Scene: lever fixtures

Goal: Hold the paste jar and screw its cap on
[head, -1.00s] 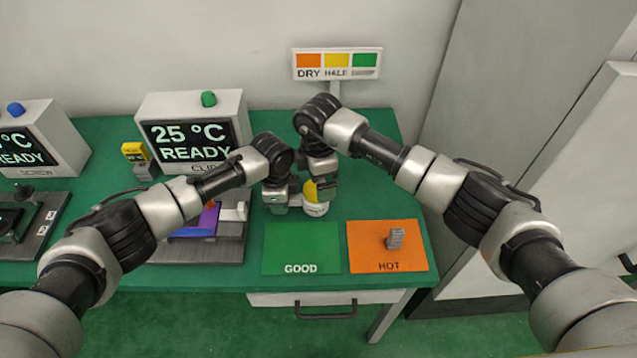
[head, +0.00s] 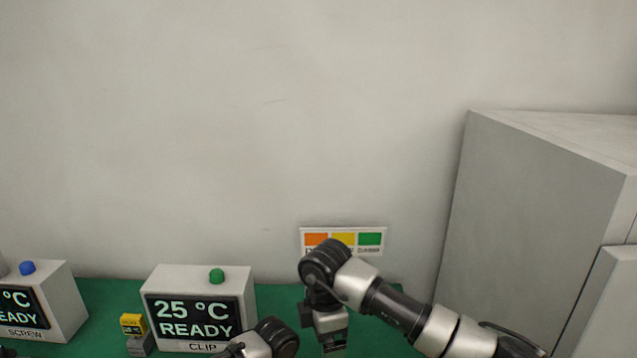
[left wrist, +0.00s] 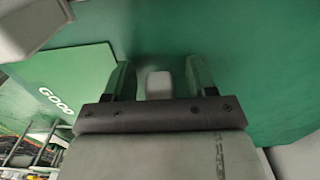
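In the left wrist view my left gripper (left wrist: 160,80) has its two fingers apart. A small pale grey block-like shape (left wrist: 158,84) shows between them, with a gap on each side; I cannot tell what it is. In the head view only my left wrist shows at the bottom edge, and its fingers are cut off. My right gripper (head: 335,344) points down over the green table at the bottom edge; its fingertips are not clear. The paste jar and its cap cannot be made out in the current views.
A CLIP display box (head: 203,312) reading 25 °C READY stands left of my right gripper, with a small yellow-topped device (head: 133,325) beside it. A SCREW display box (head: 40,305) is farther left. A colour sign (head: 372,240) stands behind; a grey cabinet (head: 540,220) is at right. The left wrist view shows the green GOOD mat (left wrist: 75,75).

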